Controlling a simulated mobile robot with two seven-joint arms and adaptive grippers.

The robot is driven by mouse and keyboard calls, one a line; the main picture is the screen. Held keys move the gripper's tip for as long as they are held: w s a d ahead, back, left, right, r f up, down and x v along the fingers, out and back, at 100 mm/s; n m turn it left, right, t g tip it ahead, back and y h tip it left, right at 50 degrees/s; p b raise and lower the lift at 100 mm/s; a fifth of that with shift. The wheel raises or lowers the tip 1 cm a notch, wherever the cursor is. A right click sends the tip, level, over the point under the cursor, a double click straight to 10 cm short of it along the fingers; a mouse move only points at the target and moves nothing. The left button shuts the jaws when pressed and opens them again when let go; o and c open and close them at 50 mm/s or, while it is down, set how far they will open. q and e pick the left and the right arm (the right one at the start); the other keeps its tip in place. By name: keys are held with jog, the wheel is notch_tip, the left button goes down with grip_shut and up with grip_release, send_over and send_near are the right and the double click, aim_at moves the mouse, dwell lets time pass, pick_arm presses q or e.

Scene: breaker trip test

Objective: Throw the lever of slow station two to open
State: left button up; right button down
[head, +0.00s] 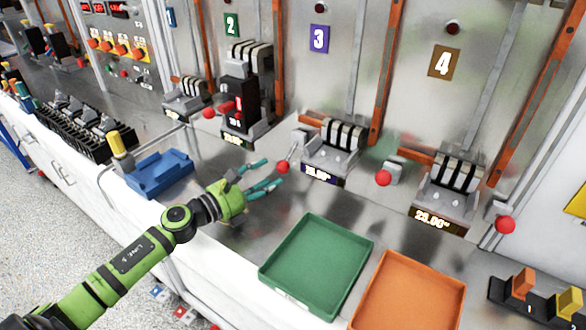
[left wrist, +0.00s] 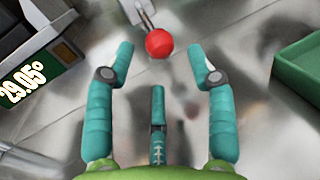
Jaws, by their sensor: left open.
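Station two has a green "2" plate (head: 232,25) and holds a black breaker (head: 239,95) in its grey fixture. The station's lever ends in a red ball (head: 283,168), to the right of the fixture. The ball (left wrist: 159,43) also shows in the left wrist view, with its grey handle reaching up out of the picture. My left gripper (head: 267,177) is open, its teal fingers pointing at the ball. In the left wrist view the ball lies between and just beyond the fingertips (left wrist: 163,57), with gaps on both sides. My right gripper is not in view.
Station three's fixture (head: 333,150) stands close right of the ball, with its own red-ball lever (head: 384,178). A green tray (head: 270,272) and an orange tray (head: 365,309) lie in front. A blue holder (head: 160,175) is at left. Bare metal counter lies under my gripper.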

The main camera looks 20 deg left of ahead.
aim_at(283, 168)
pick_arm(q)
jog(key=shift+w+d+r+p, duration=0.3)
jog(key=shift+w+r+p, duration=0.2)
jog(key=shift+w, duration=0.15)
jog(key=shift+x, duration=0.8)
jog(key=shift+w+d+f+p, duration=0.2)
jog(key=shift+w+p, duration=0.05)
jog(key=shift+w, duration=0.3)
jog(key=shift+w+d+f+p, duration=0.15)
jog(key=shift+w+d+p, duration=0.1)
jog(key=shift+w, duration=0.3)
jog(key=shift+w+d, duration=0.15)
jog(key=shift+w, duration=0.1)
jog(key=shift+c, duration=0.8)
jog(key=c, duration=0.7)
grip_shut()
jog(key=shift+s+f, duration=0.1)
jog(key=shift+f, duration=0.05)
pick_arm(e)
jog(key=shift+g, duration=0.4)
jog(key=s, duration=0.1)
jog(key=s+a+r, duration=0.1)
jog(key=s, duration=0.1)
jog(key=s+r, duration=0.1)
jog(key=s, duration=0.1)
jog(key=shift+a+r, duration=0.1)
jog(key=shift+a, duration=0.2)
